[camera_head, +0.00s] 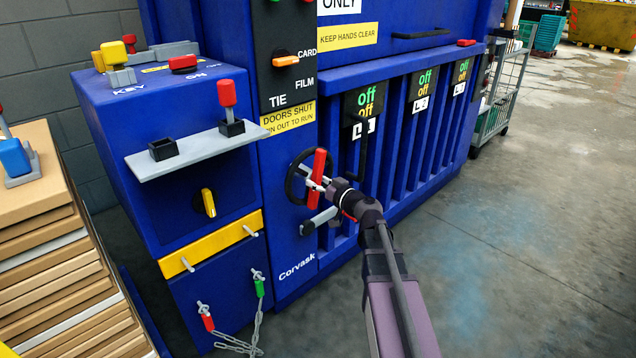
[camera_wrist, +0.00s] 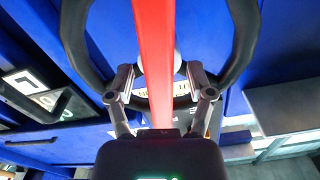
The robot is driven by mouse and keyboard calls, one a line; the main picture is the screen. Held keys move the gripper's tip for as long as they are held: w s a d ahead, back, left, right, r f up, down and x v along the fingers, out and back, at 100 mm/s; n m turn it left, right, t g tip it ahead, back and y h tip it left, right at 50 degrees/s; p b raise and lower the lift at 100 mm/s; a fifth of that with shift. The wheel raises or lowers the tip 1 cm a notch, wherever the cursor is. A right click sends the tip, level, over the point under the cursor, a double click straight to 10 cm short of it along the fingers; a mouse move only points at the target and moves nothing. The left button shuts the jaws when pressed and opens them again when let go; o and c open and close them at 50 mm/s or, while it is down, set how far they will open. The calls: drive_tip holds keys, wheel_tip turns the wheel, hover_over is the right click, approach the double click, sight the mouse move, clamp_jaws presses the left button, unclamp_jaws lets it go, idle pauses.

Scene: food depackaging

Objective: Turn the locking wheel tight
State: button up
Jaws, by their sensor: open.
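The locking wheel (camera_head: 289,185) is a black ring on the front of the blue machine, with a red bar (camera_head: 319,172) standing in front of it. In the wrist view the black rim (camera_wrist: 75,40) curves around both sides and the red bar (camera_wrist: 153,50) runs up the middle. My gripper (camera_head: 318,185) is at the wheel. In the wrist view my gripper (camera_wrist: 158,78) is open, with one finger on each side of the red bar and visible gaps between. The wheel's hub is mostly hidden behind the bar.
A grey lever (camera_head: 318,221) sits just below the wheel, and a black handle (camera_head: 361,145) hangs to its right. A grey shelf (camera_head: 190,158) juts out at left. Stacked cardboard (camera_head: 60,255) stands at far left. The floor (camera_head: 520,240) at right is clear.

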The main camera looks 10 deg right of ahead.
drive_tip(key=shift+w, duration=0.1)
clamp_jaws()
drive_tip(key=shift+a, duration=0.25)
